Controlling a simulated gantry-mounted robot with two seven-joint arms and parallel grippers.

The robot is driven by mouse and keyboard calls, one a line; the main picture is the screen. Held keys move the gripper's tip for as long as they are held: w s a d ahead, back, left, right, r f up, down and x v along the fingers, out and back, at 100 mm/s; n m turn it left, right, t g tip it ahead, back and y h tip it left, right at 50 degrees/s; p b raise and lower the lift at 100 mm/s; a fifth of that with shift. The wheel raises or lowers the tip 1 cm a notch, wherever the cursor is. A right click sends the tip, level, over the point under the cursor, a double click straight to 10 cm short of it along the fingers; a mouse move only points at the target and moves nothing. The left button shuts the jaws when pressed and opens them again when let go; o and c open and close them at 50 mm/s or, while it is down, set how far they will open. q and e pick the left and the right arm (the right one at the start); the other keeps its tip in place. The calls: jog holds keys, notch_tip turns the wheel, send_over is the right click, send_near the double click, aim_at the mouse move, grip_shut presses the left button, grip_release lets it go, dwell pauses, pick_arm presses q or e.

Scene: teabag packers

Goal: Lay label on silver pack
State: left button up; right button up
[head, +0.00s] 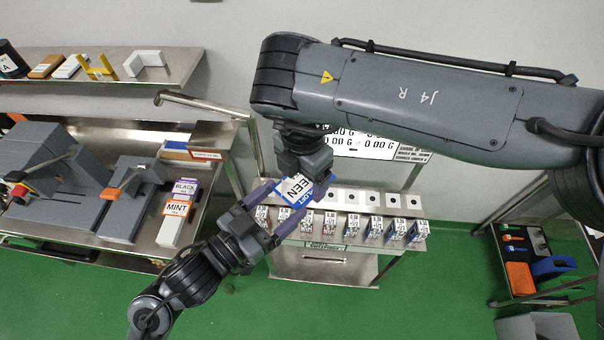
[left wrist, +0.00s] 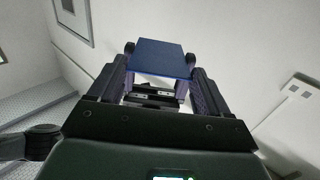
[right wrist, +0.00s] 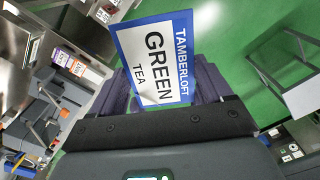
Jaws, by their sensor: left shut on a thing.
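A white label with a blue border (head: 297,188) is held above the floor in front of the rack. In the right wrist view the label (right wrist: 158,58) reads TAMBERLOFT GREEN TEA; the left wrist view shows its plain blue back (left wrist: 162,58). My left gripper (head: 284,203) is shut on the label. My right gripper (head: 307,172) is right at the label's upper edge. Its fingers spread behind the label in the right wrist view, and the label hides their tips. I cannot make out with certainty which pack is the silver one.
A sloped metal rack (head: 345,195) holds several small labelled packs. On the left bench stand packs marked BLACK (head: 186,187) and MINT (head: 176,208), beside a grey machine (head: 128,205). A wall shelf (head: 100,70) is at upper left. A dark cart (head: 525,262) stands at right. Green floor is clear between.

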pick_arm(q)
jog(key=o, duration=0.9)
jog(key=shift+s+d, duration=0.2)
jog(key=shift+d, duration=0.05)
jog(key=shift+o, duration=0.2)
